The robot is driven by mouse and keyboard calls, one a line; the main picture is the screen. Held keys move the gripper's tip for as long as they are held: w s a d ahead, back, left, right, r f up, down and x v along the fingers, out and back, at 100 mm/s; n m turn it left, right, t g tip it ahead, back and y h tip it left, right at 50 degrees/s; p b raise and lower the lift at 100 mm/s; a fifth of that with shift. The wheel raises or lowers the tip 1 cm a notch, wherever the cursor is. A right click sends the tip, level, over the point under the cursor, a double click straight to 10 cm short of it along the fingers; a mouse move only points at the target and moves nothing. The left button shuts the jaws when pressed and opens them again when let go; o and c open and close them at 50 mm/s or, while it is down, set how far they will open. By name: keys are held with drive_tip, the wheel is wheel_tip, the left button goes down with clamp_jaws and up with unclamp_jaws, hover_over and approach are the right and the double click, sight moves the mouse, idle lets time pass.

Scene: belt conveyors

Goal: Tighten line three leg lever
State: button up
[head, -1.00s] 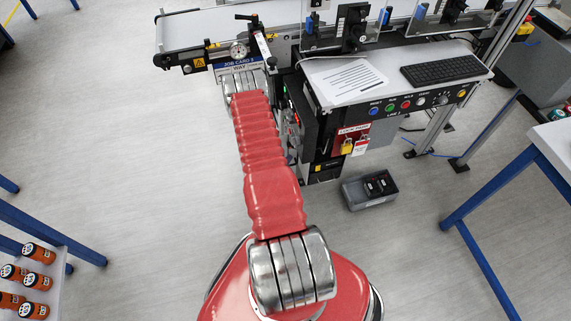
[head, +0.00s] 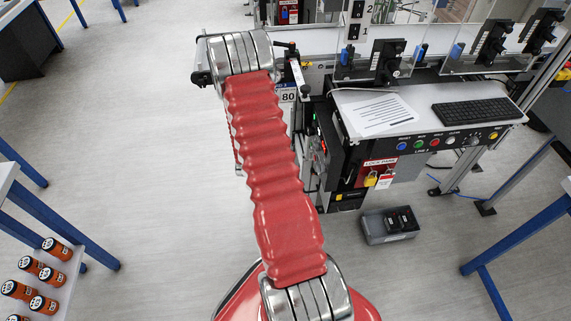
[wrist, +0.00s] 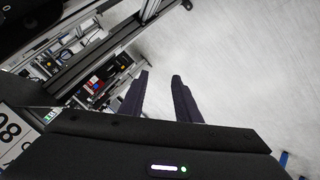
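My gripper shows only in the wrist view, as two dark fingers (wrist: 160,78) standing apart with bare floor between them; it is open and empty. In the head view my red arm hides it. I cannot make out a leg lever for certain in either view. In the wrist view the conveyor frame and legs (wrist: 95,60) lie to the upper left of the fingers, apart from them.
A control console (head: 440,140) with coloured buttons, a paper sheet and a keyboard (head: 478,111) stands right of my arm. A lockout board with padlocks (head: 377,176) hangs below. A grey bin (head: 390,225) is on the floor. Orange cans (head: 42,285) stand lower left.

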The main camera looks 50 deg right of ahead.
drive_tip(key=w+a+r+t+y, duration=0.25)
drive_tip(key=w+a+r, duration=0.45)
drive_tip(key=a+r, duration=0.45)
drive_tip(key=s+a+r+n+y, duration=0.1)
drive_tip(key=s+a+r+y, duration=0.1)
drive_tip(key=a+r, duration=0.75)
drive_tip(key=s+a+r+n+y, duration=0.1)
drive_tip(key=s+a+r+y, duration=0.15)
drive_tip(key=a+r, duration=0.65)
drive_tip(key=s+a+r+g, duration=0.1)
drive_tip(key=s+a+r, duration=0.4)
drive_tip(key=s, duration=0.5)
drive_tip(key=s+a+r+g+y, duration=0.1)
drive_tip(key=s+a+r, duration=0.4)
drive_tip(key=s, duration=0.5)
drive_tip(key=shift+s+a+y, duration=0.3)
drive_tip(key=shift+s+a, duration=0.05)
drive_tip(key=shift+a, duration=0.35)
drive_tip(key=shift+g, duration=0.25)
